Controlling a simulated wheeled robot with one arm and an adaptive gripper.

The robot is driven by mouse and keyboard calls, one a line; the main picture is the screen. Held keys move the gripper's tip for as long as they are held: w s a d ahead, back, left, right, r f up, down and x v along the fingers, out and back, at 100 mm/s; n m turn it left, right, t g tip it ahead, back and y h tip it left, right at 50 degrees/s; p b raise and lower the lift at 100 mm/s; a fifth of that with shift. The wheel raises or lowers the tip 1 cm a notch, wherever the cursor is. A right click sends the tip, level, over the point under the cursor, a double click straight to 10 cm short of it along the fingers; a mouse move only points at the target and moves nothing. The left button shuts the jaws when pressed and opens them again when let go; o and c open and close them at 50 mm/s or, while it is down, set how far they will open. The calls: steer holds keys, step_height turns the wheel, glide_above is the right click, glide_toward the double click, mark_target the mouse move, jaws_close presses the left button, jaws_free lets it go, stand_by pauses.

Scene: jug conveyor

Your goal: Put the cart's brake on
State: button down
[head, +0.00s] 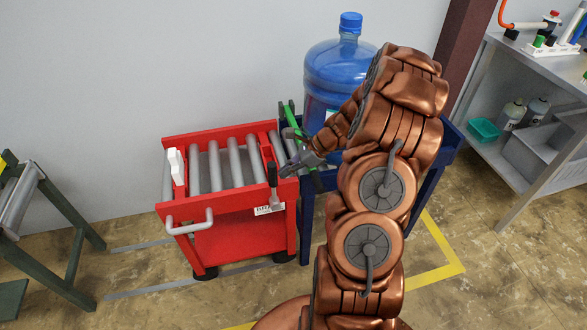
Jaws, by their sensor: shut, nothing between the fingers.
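The red cart (232,232) stands against the left side of a dark blue stand, with grey rollers on its top and a grey handle (190,222) at its front left. A lever with a dark grip (272,174) stands roughly upright at the cart's front right corner, above a small white label (269,209) whose print is too small to read surely. My gripper (286,172) is shut and empty, just right of the lever's grip. I cannot tell whether its fingertips touch the lever.
A large blue jug (338,68) stands on the blue stand (306,215), partly behind my arm. A green bar (291,125) is between cart and stand. A white piece (177,166) sits on the cart's left rail. A roller frame (45,190) is at left, a shelf bench (500,165) at right.

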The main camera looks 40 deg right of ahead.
steer(key=shift+a, duration=0.1)
stand_by(0.3)
steer(key=w+a+f+g+h+p, duration=0.1)
steer(key=w+a+f+h+p, duration=0.1)
steer(key=a+p, duration=0.2)
steer(key=w+a+f+g+h+p, duration=0.1)
steer(key=w+a+f+h+p, duration=0.1)
steer(key=a+p, duration=0.2)
steer(key=w+a+f+g+h+p, duration=0.1)
steer(key=w+a+f+h+p, duration=0.1)
steer(key=a+p, duration=0.3)
steer(key=shift+w+a+f+n+h, duration=0.1)
steer(key=shift+w+a+h, duration=0.05)
steer(key=shift+a, duration=0.4)
steer(key=shift+w+a+f+n+h, duration=0.1)
steer(key=shift+w+a+f+h, duration=0.1)
steer(key=shift+a, duration=0.4)
steer(key=shift+w+a+f+n+h, duration=0.1)
steer(key=shift+w+a+h, duration=0.05)
steer(key=shift+a, duration=0.4)
steer(key=shift+w+a+f, duration=0.1)
steer(key=shift+a+f, duration=0.15)
steer(key=shift+f, duration=0.2)
steer(key=shift+a+f, duration=0.2)
steer(key=shift+f, duration=0.25)
steer(key=shift+a+f, duration=0.2)
steer(key=shift+f, duration=0.05)
steer(key=shift+r, duration=0.1)
